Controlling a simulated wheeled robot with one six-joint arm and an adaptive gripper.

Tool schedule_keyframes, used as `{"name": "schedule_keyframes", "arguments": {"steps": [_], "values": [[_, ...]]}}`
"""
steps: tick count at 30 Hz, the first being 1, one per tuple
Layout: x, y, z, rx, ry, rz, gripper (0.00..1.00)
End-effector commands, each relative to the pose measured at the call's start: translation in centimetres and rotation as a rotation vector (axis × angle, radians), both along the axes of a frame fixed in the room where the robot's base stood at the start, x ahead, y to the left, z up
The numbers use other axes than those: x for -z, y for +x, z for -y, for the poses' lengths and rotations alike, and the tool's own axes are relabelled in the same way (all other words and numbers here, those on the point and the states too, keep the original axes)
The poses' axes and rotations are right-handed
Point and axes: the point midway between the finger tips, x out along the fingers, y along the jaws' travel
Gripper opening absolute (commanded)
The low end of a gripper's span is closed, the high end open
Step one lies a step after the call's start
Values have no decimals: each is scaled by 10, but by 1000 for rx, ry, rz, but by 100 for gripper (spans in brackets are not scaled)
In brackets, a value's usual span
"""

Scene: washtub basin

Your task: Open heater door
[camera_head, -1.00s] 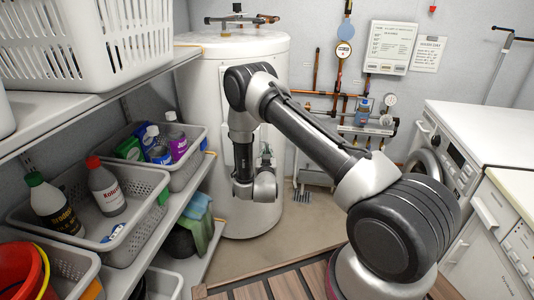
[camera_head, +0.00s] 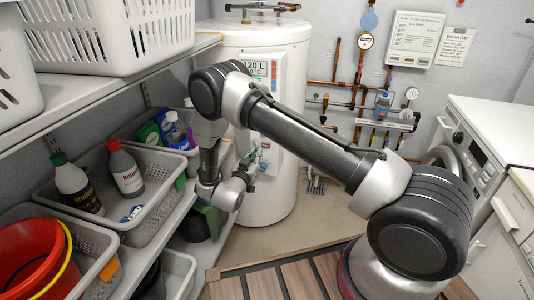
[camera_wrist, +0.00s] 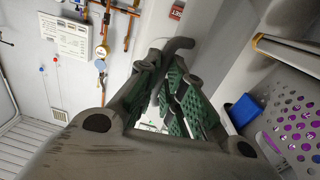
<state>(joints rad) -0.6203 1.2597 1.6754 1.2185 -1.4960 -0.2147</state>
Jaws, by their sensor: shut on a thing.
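The white cylindrical water heater (camera_head: 295,110) stands at the back, with a 120 L display panel (camera_head: 251,67) on its front. Below the display is a pale door panel (camera_head: 279,155), partly hidden behind my arm; I cannot tell how far it stands from the heater body. My gripper (camera_head: 254,160) is at the panel's left side, low on the heater front. In the wrist view its green-padded fingers (camera_wrist: 178,92) are closed around a dark curved handle (camera_wrist: 180,44), whose bent end shows beyond them.
Shelves with grey baskets (camera_head: 150,205) and bottles stand at the left, close to my arm. Copper pipes and gauges (camera_head: 365,85) are on the back wall. White machines (camera_head: 490,150) stand at the right. The floor before the heater is clear.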

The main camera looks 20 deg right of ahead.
Motion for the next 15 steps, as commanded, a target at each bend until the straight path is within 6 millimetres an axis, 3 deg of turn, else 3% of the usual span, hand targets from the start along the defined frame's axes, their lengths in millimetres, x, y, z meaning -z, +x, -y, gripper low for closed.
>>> {"name": "schedule_keyframes", "arguments": {"steps": [1, 6, 15], "values": [[-3, 6, -11, -15, 5, 9, 0], [-4, 6, -26, -12, 4, 10, 0], [-4, 7, -36, -10, 4, 11, 0]]}}
